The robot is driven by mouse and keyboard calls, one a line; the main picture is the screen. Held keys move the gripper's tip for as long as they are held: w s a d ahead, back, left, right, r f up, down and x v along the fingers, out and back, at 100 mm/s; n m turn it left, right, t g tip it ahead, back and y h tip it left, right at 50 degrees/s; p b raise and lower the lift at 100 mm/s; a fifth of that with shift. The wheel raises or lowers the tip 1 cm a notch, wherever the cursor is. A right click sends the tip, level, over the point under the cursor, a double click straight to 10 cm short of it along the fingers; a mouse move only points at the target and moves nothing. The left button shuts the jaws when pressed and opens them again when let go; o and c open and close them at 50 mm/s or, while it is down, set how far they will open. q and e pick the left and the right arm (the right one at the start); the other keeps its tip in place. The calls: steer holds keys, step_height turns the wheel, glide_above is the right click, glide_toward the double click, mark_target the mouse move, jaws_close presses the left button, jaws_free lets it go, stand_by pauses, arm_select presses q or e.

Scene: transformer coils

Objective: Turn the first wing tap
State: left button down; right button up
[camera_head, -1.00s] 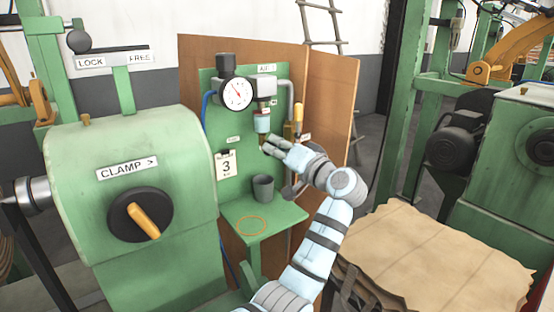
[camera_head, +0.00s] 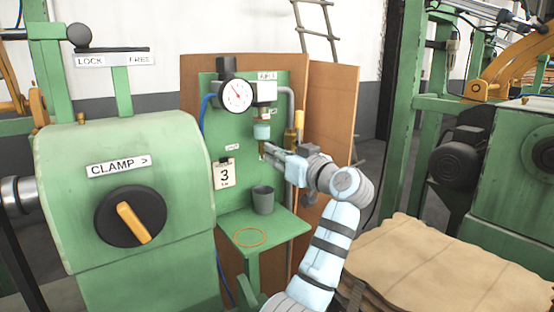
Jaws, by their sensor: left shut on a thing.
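The air unit on the green panel (camera_head: 217,130) has a white round gauge (camera_head: 237,96) and a pale blue bowl (camera_head: 262,131). A small brass wing tap (camera_head: 262,149) sits under the bowl, partly hidden by my fingers. My left gripper (camera_head: 266,151) reaches in from the right and is shut on the wing tap, with its fingertips just below the bowl. My right gripper is out of view.
A grey cup (camera_head: 263,200) stands on the green shelf (camera_head: 285,226), beside an orange ring mark (camera_head: 249,237). A card with a 3 (camera_head: 224,174) hangs on the panel. A yellow-handled lever (camera_head: 299,122) is right of the bowl. The green clamp machine (camera_head: 80,240) stands at left.

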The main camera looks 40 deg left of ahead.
arm_select(q)
steer(key=shift+f, duration=0.15)
stand_by(0.4)
steer(key=c, duration=1.7)
jaws_free()
steer(key=shift+o, duration=0.2)
steer(key=v, duration=1.2)
